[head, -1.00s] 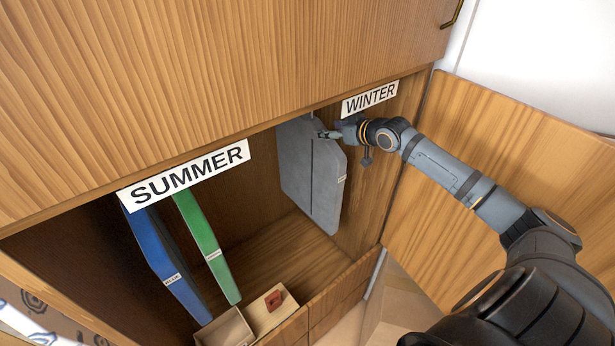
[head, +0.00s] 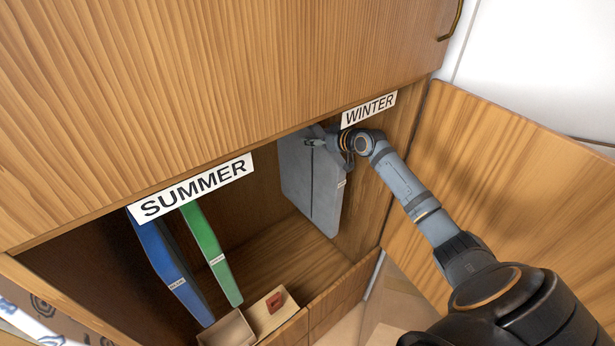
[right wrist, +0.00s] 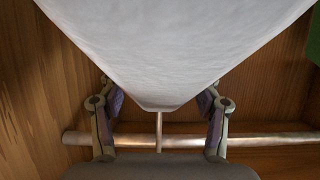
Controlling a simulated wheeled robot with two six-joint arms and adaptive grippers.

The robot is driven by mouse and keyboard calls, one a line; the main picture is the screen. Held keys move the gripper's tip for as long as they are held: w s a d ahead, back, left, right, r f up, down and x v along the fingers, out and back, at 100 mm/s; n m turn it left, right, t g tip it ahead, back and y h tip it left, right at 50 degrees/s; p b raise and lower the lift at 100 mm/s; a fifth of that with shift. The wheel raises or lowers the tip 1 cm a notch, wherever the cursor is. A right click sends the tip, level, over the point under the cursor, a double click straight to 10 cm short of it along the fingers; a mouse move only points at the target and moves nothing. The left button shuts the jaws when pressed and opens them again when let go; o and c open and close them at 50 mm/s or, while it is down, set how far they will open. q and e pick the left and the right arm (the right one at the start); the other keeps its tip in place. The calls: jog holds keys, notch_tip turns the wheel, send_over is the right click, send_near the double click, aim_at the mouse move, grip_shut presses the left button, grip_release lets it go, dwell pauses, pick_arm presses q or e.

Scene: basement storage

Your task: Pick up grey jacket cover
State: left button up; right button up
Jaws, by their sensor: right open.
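The grey jacket cover (head: 312,185) hangs in the wardrobe under the WINTER sign. In the right wrist view its pale top (right wrist: 170,50) fills the upper middle and narrows to a hook on a metal rod (right wrist: 260,141). My right gripper (head: 312,143) is at the top of the cover in the head view. In the right wrist view its two fingers (right wrist: 160,105) stand apart on either side of the cover's narrow end. It is open; whether a finger touches the cover cannot be told. My left gripper is not in view.
A blue cover (head: 172,262) and a green cover (head: 212,252) hang on the left under the SUMMER sign (head: 192,188). The WINTER sign (head: 369,109) is just above my right wrist. An open door (head: 520,190) stands at right. Small wooden boxes (head: 228,328) and a red item (head: 275,299) lie below.

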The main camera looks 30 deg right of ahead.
jog(key=shift+s, duration=0.1)
jog(key=c, duration=0.3)
grip_shut()
jog(key=shift+r, duration=0.2)
